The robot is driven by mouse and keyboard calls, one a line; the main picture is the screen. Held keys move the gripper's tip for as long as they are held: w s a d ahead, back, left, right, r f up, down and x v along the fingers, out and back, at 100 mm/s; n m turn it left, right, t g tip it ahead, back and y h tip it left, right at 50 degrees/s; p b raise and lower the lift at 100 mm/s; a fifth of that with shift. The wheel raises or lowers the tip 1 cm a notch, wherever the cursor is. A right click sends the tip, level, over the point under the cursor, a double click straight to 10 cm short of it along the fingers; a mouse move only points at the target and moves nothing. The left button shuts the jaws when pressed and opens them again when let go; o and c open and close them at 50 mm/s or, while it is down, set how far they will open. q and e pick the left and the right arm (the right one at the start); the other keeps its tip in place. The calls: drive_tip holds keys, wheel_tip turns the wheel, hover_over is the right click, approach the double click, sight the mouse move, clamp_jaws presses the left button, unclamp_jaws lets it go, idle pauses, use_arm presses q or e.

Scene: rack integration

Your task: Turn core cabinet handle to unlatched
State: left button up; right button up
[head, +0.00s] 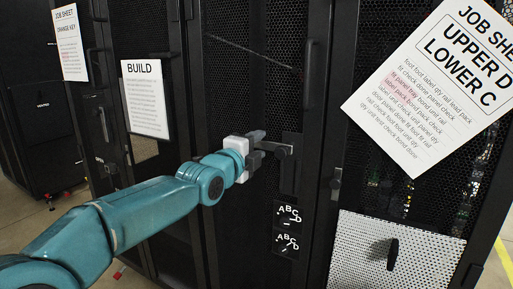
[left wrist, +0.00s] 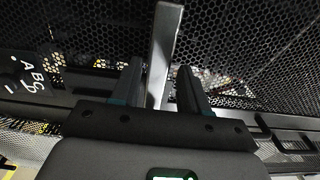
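The core cabinet handle (head: 272,148) is a grey lever on a dark latch plate (head: 288,172) on the black mesh cabinet door. It sticks out sideways to the left from the plate. My left gripper (head: 257,146) is at the lever's free end. In the left wrist view the handle (left wrist: 164,48) is a light grey bar running between the two dark fingers of my left gripper (left wrist: 161,75). The fingers are apart, with a gap visible beside the bar, so the gripper is open around it. My right gripper is not in view.
Another upright handle (head: 335,184) is on the neighbouring cabinet to the right. A tilted job sheet (head: 430,85) hangs at upper right, above a white perforated panel (head: 425,255). A BUILD sheet (head: 145,98) hangs at left.

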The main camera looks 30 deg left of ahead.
use_arm(q)
drive_tip(key=shift+s, duration=0.1)
drive_tip(key=shift+s, duration=0.35)
drive_tip(key=s+b, duration=0.1)
drive_tip(key=s, duration=1.4)
drive_tip(key=shift+s+a+b, duration=0.25)
drive_tip(key=shift+a+b, duration=0.05)
